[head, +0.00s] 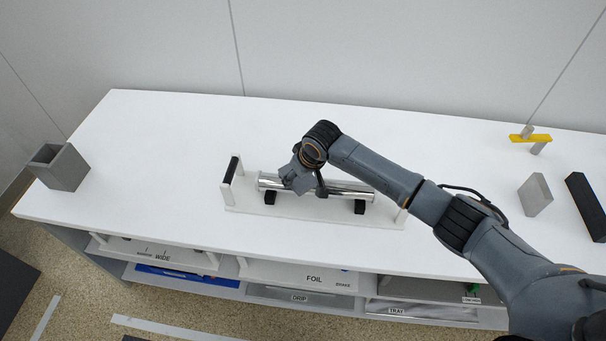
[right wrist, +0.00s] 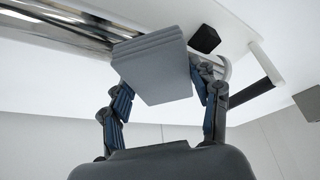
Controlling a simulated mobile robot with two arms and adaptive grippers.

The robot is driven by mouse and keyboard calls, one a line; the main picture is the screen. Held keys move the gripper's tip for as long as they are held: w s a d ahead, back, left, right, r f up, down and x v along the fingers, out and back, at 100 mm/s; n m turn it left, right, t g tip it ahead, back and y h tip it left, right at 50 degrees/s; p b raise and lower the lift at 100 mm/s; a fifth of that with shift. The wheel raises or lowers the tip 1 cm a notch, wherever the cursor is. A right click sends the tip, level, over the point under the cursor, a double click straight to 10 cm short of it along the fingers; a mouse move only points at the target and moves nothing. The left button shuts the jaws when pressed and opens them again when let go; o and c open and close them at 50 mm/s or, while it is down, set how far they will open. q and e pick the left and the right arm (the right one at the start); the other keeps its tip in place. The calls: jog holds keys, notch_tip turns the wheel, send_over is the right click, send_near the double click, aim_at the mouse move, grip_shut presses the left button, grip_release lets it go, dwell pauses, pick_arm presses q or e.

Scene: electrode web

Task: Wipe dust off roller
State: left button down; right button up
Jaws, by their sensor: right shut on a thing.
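The shiny metal roller (head: 340,187) lies level on a white stand (head: 240,199) with black supports, near the middle of the white table. It also shows in the right wrist view (right wrist: 75,22). My right gripper (head: 299,178) is over the roller's left part. It is shut on a grey block-like wiper (right wrist: 155,68), gripped between both fingers in the right wrist view. The wiper is close to the roller; I cannot tell whether they touch. Dust on the roller is too small to make out. My left gripper is not in view.
A grey open box (head: 68,174) stands at the table's left end. A grey block (head: 535,195), a black bar (head: 585,207) and a yellow-topped piece (head: 530,137) are at the right. Labelled shelves (head: 313,279) lie below the front edge.

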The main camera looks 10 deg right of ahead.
aim_at(313, 177)
jog(key=shift+s+p, duration=0.1)
jog(key=shift+p, duration=0.2)
jog(key=shift+s+d+p, duration=0.1)
jog(key=shift+d+p, duration=0.35)
jog(key=shift+s+d+r+p, duration=0.1)
jog(key=shift+s+d+p, duration=0.05)
jog(key=shift+d+p, duration=0.35)
jog(key=shift+s+d+r+p, duration=0.15)
jog(key=shift+d+p, duration=0.15)
jog(key=shift+d, duration=0.3)
jog(key=shift+d+f, duration=0.2)
jog(key=shift+d, duration=0.1)
jog(key=shift+s+d+p, duration=0.25)
jog(key=shift+d+p, duration=0.45)
jog(key=shift+d, duration=0.05)
jog(key=shift+s+d+f+p, duration=0.1)
jog(key=shift+s+d+p, duration=0.1)
jog(key=shift+d, duration=0.25)
jog(key=shift+s+d+p, duration=0.1)
jog(key=shift+d+p, duration=0.05)
jog(key=shift+d, duration=0.3)
jog(key=shift+s+d+p, duration=0.25)
jog(key=shift+d+p, duration=0.3)
jog(key=shift+d, duration=0.25)
jog(key=shift+s+d, duration=0.25)
jog(key=shift+d, duration=0.65)
